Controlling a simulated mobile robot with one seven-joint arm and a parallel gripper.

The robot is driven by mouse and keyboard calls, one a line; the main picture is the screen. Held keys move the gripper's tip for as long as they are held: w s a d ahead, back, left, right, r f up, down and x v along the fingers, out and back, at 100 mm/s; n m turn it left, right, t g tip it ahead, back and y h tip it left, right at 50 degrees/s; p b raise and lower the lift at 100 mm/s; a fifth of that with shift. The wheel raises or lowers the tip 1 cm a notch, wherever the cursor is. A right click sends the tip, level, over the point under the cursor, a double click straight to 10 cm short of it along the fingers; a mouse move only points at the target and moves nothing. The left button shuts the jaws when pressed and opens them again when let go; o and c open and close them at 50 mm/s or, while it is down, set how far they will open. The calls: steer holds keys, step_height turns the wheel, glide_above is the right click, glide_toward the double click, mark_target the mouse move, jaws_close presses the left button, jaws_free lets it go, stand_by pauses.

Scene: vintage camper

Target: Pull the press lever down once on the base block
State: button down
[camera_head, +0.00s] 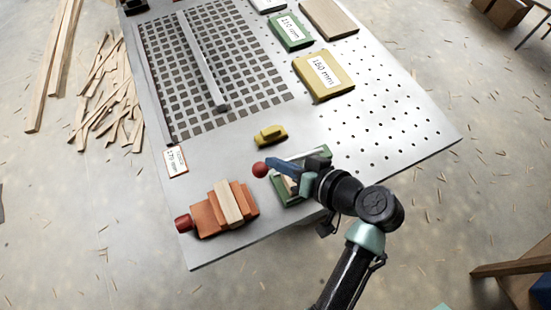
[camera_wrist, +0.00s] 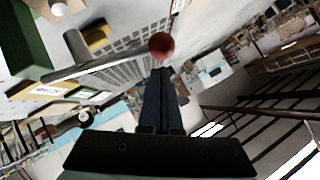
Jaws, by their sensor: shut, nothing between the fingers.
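The green base block (camera_head: 287,201) sits near the front edge of the grey table, partly hidden under my arm. At the left in the wrist view, a green block (camera_wrist: 28,52) appears to be the same base. The press lever is a grey rod (camera_wrist: 105,64) ending in a red ball knob (camera_wrist: 162,46); the knob also shows in the head view (camera_head: 260,169). My gripper (camera_head: 270,162) is shut and empty, its blue fingers pointing at the knob. In the wrist view the fingertips (camera_wrist: 161,70) are just below the knob; I cannot tell whether they touch.
An orange vise-like block (camera_head: 209,222) with a wooden piece stands left of the base. A small yellow block (camera_head: 270,135) lies behind it. Yellow (camera_head: 338,89) and green (camera_head: 277,32) labelled blocks are farther back. The perforated tabletop at right (camera_head: 400,130) is clear.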

steer(key=shift+s+a+f, duration=0.15)
steer(key=shift+a+f, duration=0.15)
steer(key=shift+f, duration=0.2)
